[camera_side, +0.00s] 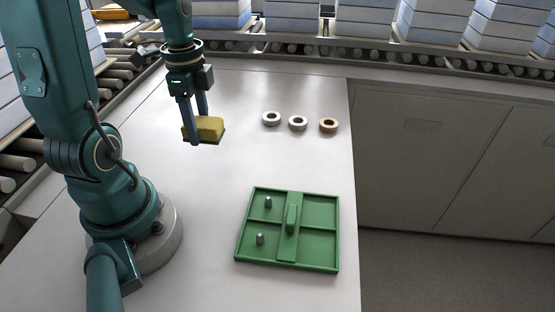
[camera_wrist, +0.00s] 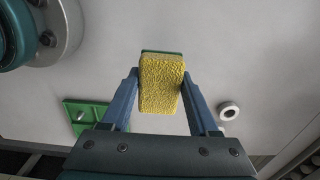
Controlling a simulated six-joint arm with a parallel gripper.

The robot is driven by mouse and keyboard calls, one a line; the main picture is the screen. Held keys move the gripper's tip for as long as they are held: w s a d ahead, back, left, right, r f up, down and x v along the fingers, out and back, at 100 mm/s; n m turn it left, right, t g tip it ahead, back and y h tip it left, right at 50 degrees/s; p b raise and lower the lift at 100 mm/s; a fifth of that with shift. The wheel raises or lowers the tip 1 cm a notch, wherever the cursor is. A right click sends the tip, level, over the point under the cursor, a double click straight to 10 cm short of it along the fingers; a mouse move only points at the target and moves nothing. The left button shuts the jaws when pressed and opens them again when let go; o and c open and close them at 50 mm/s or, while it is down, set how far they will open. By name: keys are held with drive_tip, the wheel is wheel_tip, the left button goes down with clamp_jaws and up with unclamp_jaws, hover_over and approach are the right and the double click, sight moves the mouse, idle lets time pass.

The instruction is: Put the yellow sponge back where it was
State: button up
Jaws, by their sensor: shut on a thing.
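The yellow sponge (camera_side: 209,127) has a dark green layer along its underside. My gripper (camera_side: 194,140) is shut on it, with one finger on each side. In the wrist view the sponge (camera_wrist: 161,84) sits between the two blue fingers of my gripper (camera_wrist: 160,90). In the side view it is over the left part of the light table, to the left of the rings. I cannot tell whether it touches the table or hangs just above it.
A green divided tray (camera_side: 319,267) with two grey pegs and a central handle lies on the table (camera_side: 190,230). Roller conveyors with stacked blocks run along the back and left. The table ends at the right.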

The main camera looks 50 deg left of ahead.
sight(229, 163)
drive_tip(key=w+d+f, duration=0.2)
drive_tip(key=w+d, duration=0.1)
drive_tip(key=shift+w+f, duration=0.25)
drive_tip(key=shift+f, duration=2.2)
drive_tip(key=o, duration=1.3)
drive_tip(key=shift+f, duration=0.15)
